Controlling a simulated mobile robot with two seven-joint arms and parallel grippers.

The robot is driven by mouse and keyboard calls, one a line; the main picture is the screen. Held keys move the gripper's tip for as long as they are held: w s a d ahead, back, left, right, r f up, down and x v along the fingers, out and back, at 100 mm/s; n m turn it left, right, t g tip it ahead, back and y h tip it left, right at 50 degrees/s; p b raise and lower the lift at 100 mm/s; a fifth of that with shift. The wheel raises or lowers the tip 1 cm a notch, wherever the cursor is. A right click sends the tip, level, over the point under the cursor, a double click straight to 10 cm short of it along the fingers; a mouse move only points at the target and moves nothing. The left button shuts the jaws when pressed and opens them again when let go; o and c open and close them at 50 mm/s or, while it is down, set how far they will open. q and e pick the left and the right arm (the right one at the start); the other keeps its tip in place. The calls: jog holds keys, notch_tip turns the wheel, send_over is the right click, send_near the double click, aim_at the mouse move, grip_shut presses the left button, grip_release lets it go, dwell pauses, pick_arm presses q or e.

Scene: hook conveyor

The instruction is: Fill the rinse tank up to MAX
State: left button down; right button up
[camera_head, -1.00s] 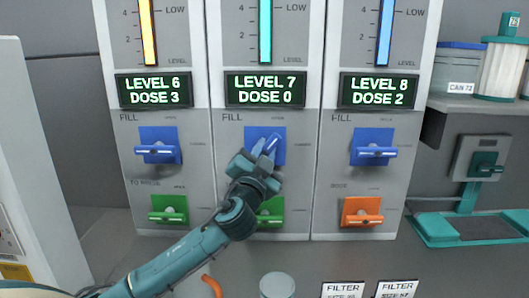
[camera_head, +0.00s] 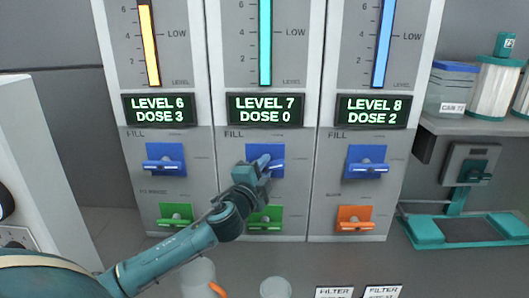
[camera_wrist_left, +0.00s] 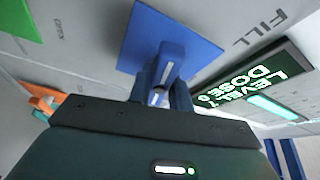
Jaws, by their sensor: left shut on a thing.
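My left gripper (camera_head: 262,168) is shut on the blue FILL lever (camera_head: 275,168) of the middle column, in front of its blue plate (camera_head: 271,150). In the left wrist view my fingers (camera_wrist_left: 164,94) close around the lever below the blue plate (camera_wrist_left: 170,38). The fingers hide part of it. The middle display (camera_head: 266,109) reads LEVEL 7 DOSE 0, under a teal level bar (camera_head: 265,42). The left display (camera_head: 160,109) reads LEVEL 6 DOSE 3 and the right one (camera_head: 372,111) LEVEL 8 DOSE 2. I see no MAX mark. My right gripper is out of view.
Blue FILL levers stand on the left (camera_head: 166,161) and right (camera_head: 367,166) columns. Below are green levers (camera_head: 176,218), partly behind my arm in the middle, and an orange lever (camera_head: 355,221). A shelf (camera_head: 480,122) with containers juts out at right.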

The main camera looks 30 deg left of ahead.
pick_arm(q)
jog(key=shift+r+m+g+h+p, duration=0.1)
jog(key=shift+m+g+h+p, duration=0.3)
jog(key=shift+m+p, duration=0.95)
jog(key=shift+p, duration=0.3)
jog(key=c, duration=1.3)
grip_release()
jog(key=shift+s+d+f+b, duration=0.1)
jog(key=shift+s+d+b, duration=0.35)
jog(key=shift+s, duration=1.7)
jog(key=shift+s+d+f+b, duration=0.15)
jog(key=shift+s+b, duration=0.35)
jog(key=shift+s, duration=1.7)
jog(key=shift+s+d+r+b, duration=0.1)
jog(key=shift+s+d+b, duration=0.35)
jog(key=shift+s, duration=1.7)
